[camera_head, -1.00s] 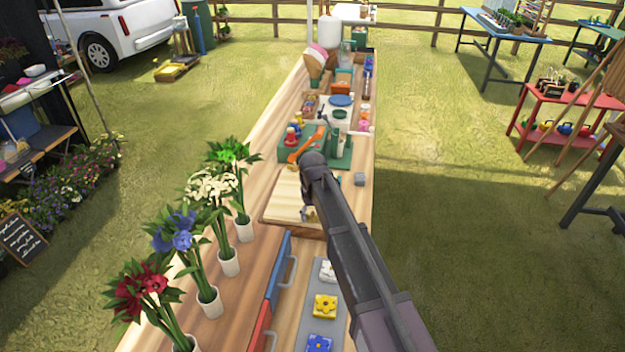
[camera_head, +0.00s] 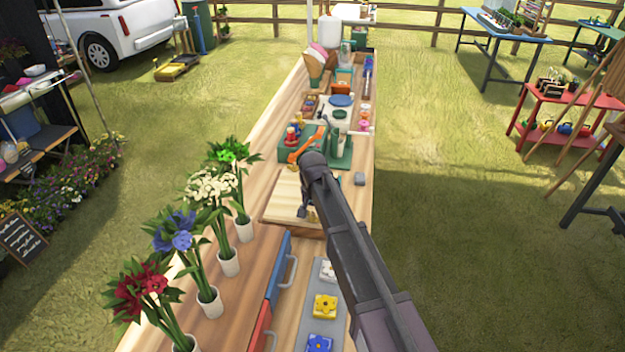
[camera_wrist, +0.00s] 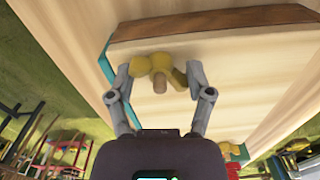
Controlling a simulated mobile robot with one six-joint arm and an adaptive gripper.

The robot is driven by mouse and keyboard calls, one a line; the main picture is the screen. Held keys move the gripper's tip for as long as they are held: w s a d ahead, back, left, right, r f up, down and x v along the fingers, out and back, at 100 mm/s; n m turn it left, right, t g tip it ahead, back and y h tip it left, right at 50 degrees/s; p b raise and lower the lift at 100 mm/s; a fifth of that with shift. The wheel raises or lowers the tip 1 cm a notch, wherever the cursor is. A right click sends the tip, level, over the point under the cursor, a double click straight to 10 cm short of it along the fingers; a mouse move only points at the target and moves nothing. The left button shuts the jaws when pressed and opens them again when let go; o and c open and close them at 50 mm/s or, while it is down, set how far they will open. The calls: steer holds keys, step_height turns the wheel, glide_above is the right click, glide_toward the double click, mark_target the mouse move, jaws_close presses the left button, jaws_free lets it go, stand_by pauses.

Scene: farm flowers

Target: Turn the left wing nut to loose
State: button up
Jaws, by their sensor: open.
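A yellow wing nut (camera_wrist: 155,66) with a tan stud end sits at the edge of the pale wooden press board (camera_wrist: 225,60) in the wrist view. My gripper (camera_wrist: 159,76) is open, with one grey finger on each side of the wing nut. Whether either finger touches it is hard to tell. In the head view my gripper (camera_head: 306,211) is low over the near edge of the press board (camera_head: 283,190), and the wing nut (camera_head: 313,216) shows as a small gold patch, partly hidden by the arm.
Several vases of flowers, one with white blooms (camera_head: 228,262), stand left of the board. A green stand (camera_head: 342,155) and an orange-handled tool (camera_head: 304,146) lie beyond it. Flower tiles (camera_head: 325,306) lie in front.

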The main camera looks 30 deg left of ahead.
mark_target(313, 214)
steer(key=m, duration=1.4)
steer(key=shift+r+m, duration=0.2)
steer(key=shift+m, duration=0.2)
step_height(313, 214, up, 13)
steer(key=p, duration=1.3)
steer(key=shift+p, duration=0.3)
steer(key=shift+r, duration=0.1)
